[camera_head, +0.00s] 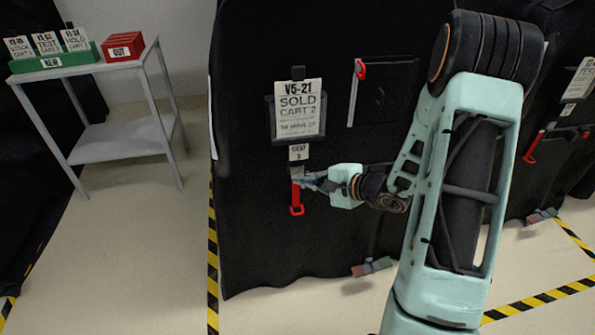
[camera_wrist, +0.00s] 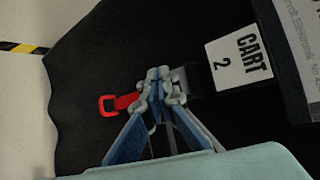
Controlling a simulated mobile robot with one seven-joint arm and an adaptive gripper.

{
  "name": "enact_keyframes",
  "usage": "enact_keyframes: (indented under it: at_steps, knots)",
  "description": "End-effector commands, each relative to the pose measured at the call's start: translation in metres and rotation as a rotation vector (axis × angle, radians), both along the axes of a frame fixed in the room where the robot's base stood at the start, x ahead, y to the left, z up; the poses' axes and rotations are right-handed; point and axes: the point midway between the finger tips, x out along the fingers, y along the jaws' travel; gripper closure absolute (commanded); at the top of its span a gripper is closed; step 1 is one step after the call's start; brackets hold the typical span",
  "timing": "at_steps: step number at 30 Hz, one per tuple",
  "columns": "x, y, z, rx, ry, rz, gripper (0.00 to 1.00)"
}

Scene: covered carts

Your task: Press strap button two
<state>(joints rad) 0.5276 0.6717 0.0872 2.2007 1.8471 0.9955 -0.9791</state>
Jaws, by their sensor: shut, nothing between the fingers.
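A black-covered cart (camera_head: 330,235) carries a strap with a red pull loop (camera_head: 296,200) hanging below a small white label (camera_head: 298,152). In the wrist view the label (camera_wrist: 239,58) reads "CART 2", and the red loop (camera_wrist: 110,104) sticks out to the left of my fingertips. My gripper (camera_head: 304,178) is shut and empty, with its tips at the top of the red strap. In the wrist view my gripper (camera_wrist: 160,78) covers the spot between the red strap and a dark buckle piece (camera_wrist: 205,83). The button itself is hidden behind the fingertips. I cannot tell whether they touch it.
A sign (camera_head: 298,108) reading "SOLD CART 2" hangs above the label. Another red-tipped strap (camera_head: 355,90) is up and right. A metal side table (camera_head: 110,72) with a green card holder (camera_head: 55,62) and red box (camera_head: 123,48) stands left. Another covered cart is right.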

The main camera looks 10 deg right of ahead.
Motion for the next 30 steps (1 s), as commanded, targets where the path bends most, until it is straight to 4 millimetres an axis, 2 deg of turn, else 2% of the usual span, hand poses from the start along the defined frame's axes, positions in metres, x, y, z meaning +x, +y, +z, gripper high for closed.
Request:
enact_keyframes:
  at_steps: [30]
  knots:
    - [0.011, 0.000, 0.000, 0.000, 0.000, 0.000, 1.00]
